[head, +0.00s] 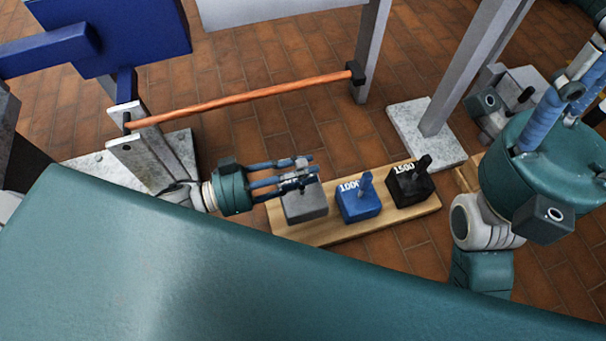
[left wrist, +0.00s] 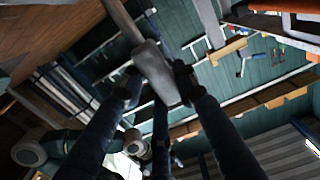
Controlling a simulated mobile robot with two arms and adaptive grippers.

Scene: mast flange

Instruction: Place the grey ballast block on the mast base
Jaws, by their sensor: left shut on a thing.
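The grey ballast block (head: 304,208) sits at the left end of a wooden board in the head view. My left gripper (head: 298,176) reaches over it from the left, shut on its top; the fingers hide the handle. The block looks upright on or just above the board. In the left wrist view a grey bar-shaped piece (left wrist: 156,72) lies between the dark fingertips. Pale grey base plates stand under the posts, one on the left (head: 183,147) and one on the right (head: 403,118); I cannot tell which is the mast base. My right gripper (head: 580,85) is at the right edge, its jaws unclear.
A blue block (head: 358,207) marked 1000 and a black block (head: 410,187) marked 1500 share the wooden board (head: 330,236). An orange bar (head: 240,99) crosses between the posts behind my left gripper. A blue panel (head: 120,35) stands at upper left. Brick floor is open behind the board.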

